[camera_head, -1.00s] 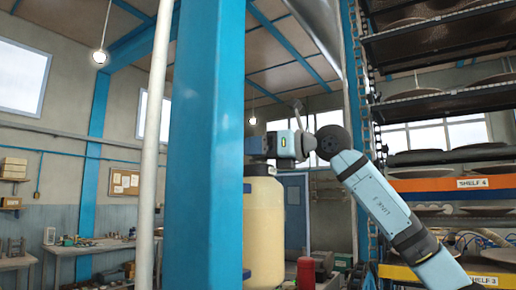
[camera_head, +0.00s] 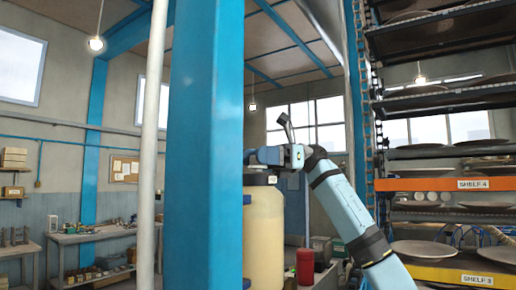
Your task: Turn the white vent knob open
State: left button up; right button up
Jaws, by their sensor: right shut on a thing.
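I cannot make out the white vent knob in the head view. My right gripper (camera_head: 254,156) reaches left to the right edge of the thick blue column (camera_head: 205,150), just above the cream tank. Its fingertips are small and partly hidden at the column's edge. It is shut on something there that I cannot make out. My right forearm comes up from the lower right and bends at the wrist. My left gripper is not in view.
The cream tank (camera_head: 263,225) with a black lid stands right below my right gripper. A white pipe (camera_head: 152,140) runs beside the column. A plate rack (camera_head: 440,185) stands at the right, close to my forearm. A red canister (camera_head: 305,266) stands behind.

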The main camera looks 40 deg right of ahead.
jog(key=n+g, duration=0.1)
jog(key=g, duration=0.1)
jog(key=shift+r+n+g+p, duration=0.15)
jog(key=shift+n+g+p, duration=0.15)
jog(key=shift+n+g, duration=0.5)
jog(key=shift+g, duration=0.2)
jog(key=n+g, duration=0.1)
jog(key=g, duration=0.1)
jog(key=shift+n+g+h, duration=0.4)
jog(key=shift+n+g, duration=0.3)
jog(key=shift+g, duration=0.1)
jog(key=shift+h, duration=0.3)
jog(key=shift+g, duration=0.3)
jog(key=shift+n, duration=0.3)
jog(key=o, duration=0.9)
